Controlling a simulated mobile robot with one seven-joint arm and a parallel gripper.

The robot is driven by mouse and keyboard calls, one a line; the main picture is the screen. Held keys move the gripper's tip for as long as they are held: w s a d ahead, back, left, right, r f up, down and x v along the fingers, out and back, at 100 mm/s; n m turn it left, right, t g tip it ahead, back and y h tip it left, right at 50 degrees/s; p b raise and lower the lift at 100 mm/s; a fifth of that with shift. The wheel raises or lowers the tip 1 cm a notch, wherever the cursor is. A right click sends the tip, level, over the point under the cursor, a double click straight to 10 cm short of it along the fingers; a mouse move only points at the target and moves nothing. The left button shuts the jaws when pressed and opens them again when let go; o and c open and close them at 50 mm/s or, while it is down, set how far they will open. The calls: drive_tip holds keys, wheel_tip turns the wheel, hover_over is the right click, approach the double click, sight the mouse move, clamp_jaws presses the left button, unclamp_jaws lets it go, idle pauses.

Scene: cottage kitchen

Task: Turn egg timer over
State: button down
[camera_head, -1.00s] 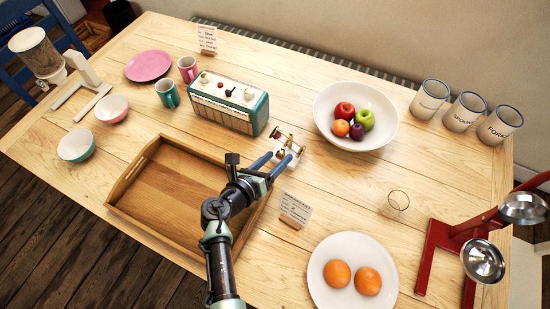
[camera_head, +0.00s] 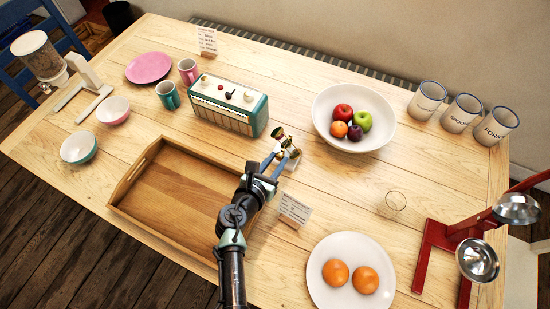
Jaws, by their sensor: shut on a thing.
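The egg timer (camera_head: 279,134) is a small brass-coloured piece right of the radio, near the middle of the table. My gripper (camera_head: 274,156) has its two blue fingers shut on it, coming from the front. The timer looks tilted. A pale piece, perhaps its stand, shows just right of the fingers. The fingers and the small size hide where exactly they grip, and I cannot tell whether the timer touches its support.
A teal and cream radio (camera_head: 229,103) stands close at left, a fruit bowl (camera_head: 376,142) at right. An empty wooden tray (camera_head: 139,167) lies under my arm. A small card (camera_head: 294,208) stands just in front. A plate of oranges (camera_head: 318,287) is at the front.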

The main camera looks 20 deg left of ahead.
drive_tip(key=c, duration=0.6)
unclamp_jaws()
drive_tip(key=shift+s, duration=0.1)
drive_tip(key=p+v, duration=0.1)
drive_tip(key=v, duration=1.2)
drive_tip(key=shift+p, duration=0.3)
